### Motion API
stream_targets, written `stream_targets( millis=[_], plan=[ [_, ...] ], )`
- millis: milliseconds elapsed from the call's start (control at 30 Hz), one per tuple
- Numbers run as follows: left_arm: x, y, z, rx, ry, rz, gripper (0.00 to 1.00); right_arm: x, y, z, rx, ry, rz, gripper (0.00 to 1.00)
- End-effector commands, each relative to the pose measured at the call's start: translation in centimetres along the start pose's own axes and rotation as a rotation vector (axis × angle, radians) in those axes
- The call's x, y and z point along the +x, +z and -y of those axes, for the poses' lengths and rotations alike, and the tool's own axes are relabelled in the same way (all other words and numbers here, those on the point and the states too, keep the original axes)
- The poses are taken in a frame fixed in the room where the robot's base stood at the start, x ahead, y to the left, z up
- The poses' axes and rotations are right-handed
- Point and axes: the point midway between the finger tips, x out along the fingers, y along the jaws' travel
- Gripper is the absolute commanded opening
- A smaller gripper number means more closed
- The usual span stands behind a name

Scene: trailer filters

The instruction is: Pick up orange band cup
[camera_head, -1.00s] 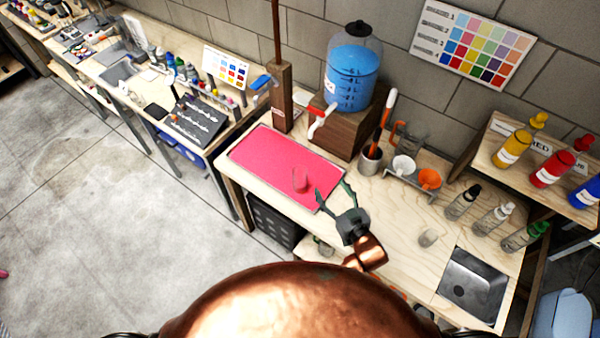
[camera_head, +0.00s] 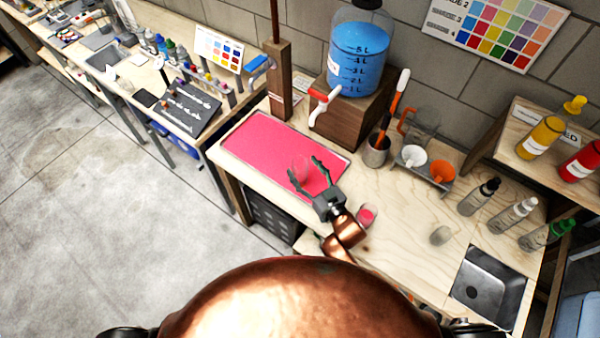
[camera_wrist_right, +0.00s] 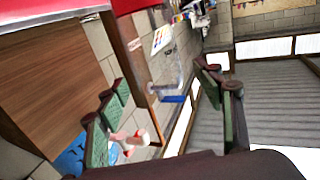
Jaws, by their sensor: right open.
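A third clear cup (camera_head: 441,235) stands further right. No orange band can be made out on any cup. The right wrist view shows the open fingers (camera_wrist_right: 165,78) with no cup between them. My left gripper is not in view.
A blue water dispenser (camera_head: 357,55) on a wooden block (camera_head: 350,122) stands behind the mat. A tool pot (camera_head: 377,150), a white funnel (camera_head: 413,156) and an orange funnel (camera_head: 440,172) stand to the right.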

Motion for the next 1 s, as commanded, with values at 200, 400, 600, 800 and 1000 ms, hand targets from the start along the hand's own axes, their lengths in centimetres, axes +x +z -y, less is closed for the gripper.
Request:
stream_targets(
  millis=[200,400,600,800,1000],
  plan=[
    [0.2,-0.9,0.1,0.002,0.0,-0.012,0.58,2.6,0.0,-0.1,0.001,0.001,-0.001,0.61],
    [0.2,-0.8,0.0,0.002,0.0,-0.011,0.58,2.7,0.1,-0.1,0.001,0.002,0.001,0.61],
    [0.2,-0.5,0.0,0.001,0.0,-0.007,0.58,2.7,0.1,-0.1,0.001,0.001,0.0,0.52],
    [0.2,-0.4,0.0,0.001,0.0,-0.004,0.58,2.7,0.1,-0.1,0.001,0.001,0.0,0.38],
    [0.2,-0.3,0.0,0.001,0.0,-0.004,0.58,2.7,0.1,-0.1,0.001,0.001,0.0,0.24]
  ],
)
